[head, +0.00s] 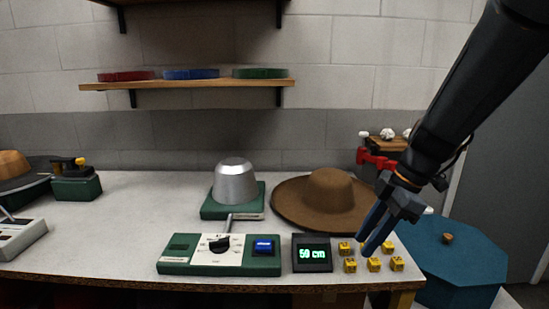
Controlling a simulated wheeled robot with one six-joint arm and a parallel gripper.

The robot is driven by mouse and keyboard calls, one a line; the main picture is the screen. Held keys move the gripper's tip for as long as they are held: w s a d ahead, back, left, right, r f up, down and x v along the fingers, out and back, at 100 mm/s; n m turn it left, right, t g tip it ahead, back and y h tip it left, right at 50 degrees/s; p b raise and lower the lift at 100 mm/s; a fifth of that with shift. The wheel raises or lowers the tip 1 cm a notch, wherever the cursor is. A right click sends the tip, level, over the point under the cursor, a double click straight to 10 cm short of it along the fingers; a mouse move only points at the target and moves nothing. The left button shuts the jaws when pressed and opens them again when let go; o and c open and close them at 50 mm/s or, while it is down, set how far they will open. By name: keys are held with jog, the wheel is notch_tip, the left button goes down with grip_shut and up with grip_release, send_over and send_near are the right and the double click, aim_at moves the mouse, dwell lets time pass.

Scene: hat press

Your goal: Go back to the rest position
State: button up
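My gripper (367,242) hangs at the right, at the end of my dark arm. Its two blue fingers point down and to the left, with a narrow gap between them, and nothing shows held in them. In this view the fingertips overlap the group of small yellow cubes (350,266) near the table's front right edge and partly hide one of them. I cannot tell how high above the cubes the tips are.
A brown hat (325,196), a silver dome press (233,182), a green control box (185,262) and a display reading 59 cm (312,254) stand on the table (130,225). A blue octagonal container (450,255) is at the right. A shelf (190,84) hangs above.

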jog(key=s+a+f+m+h, duration=0.1)
jog(key=s+f+m, duration=0.3)
jog(key=m, duration=0.4)
jog(key=s+f+m+h, duration=0.3)
jog(key=s+m, duration=0.4)
jog(key=m, duration=0.2)
jog(key=shift+s+a+f+m, duration=0.15)
jog(key=shift+a+f+m, duration=0.15)
jog(key=shift+a+f, duration=0.1)
